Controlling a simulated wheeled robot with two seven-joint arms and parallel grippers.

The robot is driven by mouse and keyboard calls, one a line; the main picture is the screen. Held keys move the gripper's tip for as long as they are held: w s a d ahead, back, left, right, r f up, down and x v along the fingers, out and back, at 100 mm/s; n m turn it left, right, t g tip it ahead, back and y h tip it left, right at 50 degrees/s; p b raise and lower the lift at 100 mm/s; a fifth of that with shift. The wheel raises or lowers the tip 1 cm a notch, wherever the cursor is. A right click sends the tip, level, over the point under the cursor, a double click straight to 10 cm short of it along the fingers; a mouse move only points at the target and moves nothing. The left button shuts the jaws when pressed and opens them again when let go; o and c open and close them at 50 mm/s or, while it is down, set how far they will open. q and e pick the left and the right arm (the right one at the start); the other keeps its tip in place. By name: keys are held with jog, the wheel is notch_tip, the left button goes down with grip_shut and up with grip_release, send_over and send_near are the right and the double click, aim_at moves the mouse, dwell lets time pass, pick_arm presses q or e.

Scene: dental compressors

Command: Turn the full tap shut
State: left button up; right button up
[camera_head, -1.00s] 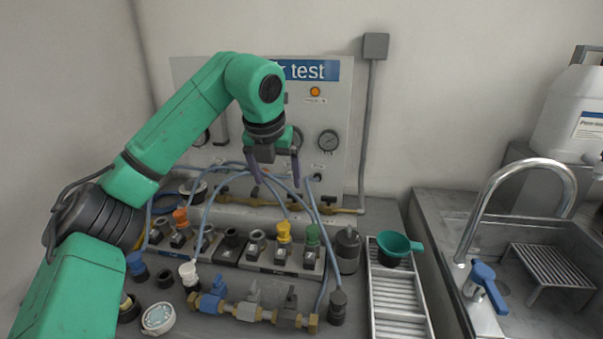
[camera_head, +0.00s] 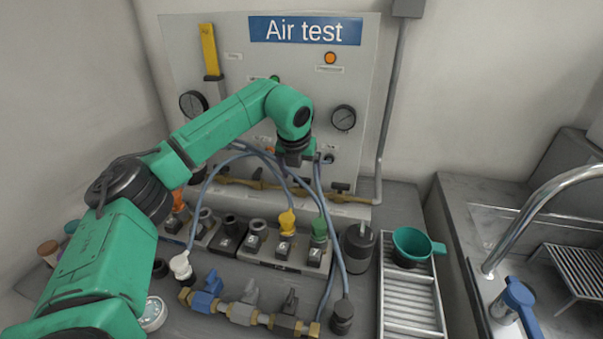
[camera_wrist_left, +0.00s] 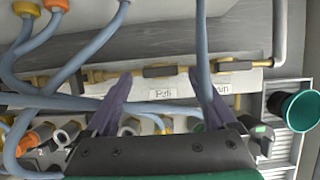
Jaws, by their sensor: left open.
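A brass pipe (camera_head: 265,185) runs along the foot of the test panel, with small black-handled taps on it. In the left wrist view, a label that seems to read "Full" (camera_wrist_left: 163,94) sits by a tap with a black handle (camera_wrist_left: 159,71). The handle lies along the pipe. My left gripper (camera_wrist_left: 160,74) is open, its two purple fingers on either side of that handle in the picture; contact cannot be told. In the head view my left gripper (camera_head: 298,160) is in front of the panel, its fingertips largely hidden. A second tap handle (camera_wrist_left: 219,65) is beside the "Drain" label (camera_wrist_left: 218,91).
Blue hoses (camera_head: 205,195) loop close around the gripper; one crosses the right finger in the wrist view. A connector block (camera_head: 285,250) and a brass manifold (camera_head: 250,312) are in front. A green cup (camera_head: 412,245) stands on a slatted tray (camera_head: 412,300) at right.

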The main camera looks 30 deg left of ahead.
pick_arm(q)
jog(key=shift+w+f, duration=0.2)
jog(key=shift+f, duration=0.3)
jog(key=c, duration=1.4)
